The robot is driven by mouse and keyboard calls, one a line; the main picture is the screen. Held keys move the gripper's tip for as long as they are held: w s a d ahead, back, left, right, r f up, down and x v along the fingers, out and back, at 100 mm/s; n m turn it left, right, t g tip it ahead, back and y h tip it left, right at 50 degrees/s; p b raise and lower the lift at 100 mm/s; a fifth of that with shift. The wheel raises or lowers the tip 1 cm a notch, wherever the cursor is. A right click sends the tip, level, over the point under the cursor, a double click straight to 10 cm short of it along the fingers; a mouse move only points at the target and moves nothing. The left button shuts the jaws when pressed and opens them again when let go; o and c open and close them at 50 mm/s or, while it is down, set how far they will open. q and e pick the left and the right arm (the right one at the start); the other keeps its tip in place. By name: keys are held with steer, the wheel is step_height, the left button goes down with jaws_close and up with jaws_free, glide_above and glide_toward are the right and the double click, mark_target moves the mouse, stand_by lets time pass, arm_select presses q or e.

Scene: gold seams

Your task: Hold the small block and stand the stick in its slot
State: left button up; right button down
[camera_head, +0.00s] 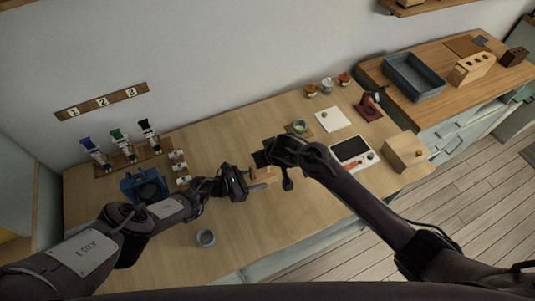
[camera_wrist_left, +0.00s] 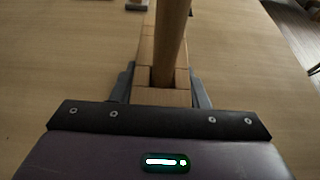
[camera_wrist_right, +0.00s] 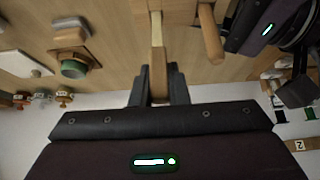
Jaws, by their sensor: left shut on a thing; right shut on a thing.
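The small light wooden block (camera_head: 265,173) is above the middle of the table, between my two hands. My left gripper (camera_wrist_left: 162,86) is shut on the block, which also shows in the left wrist view (camera_wrist_left: 165,98). The round wooden stick (camera_wrist_left: 173,35) rises from a dark slot in it; how deep it sits is hidden. In the right wrist view the stick (camera_wrist_right: 211,36) juts from beside the block. My right gripper (camera_wrist_right: 159,84) is shut on a narrow wooden piece (camera_wrist_right: 157,55) that meets the block; whether it is part of the block I cannot tell.
A blue holder (camera_head: 143,188) and a bottle rack (camera_head: 130,160) are at the left. The front middle is clear.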

steer(key=shift+f, duration=1.1)
stand_by(0.5)
steer(key=c, duration=1.3)
jaws_free()
steer(key=shift+r, duration=0.1)
steer(key=shift+v, duration=2.45)
steer(key=v, duration=1.2)
steer(key=shift+d, duration=0.1)
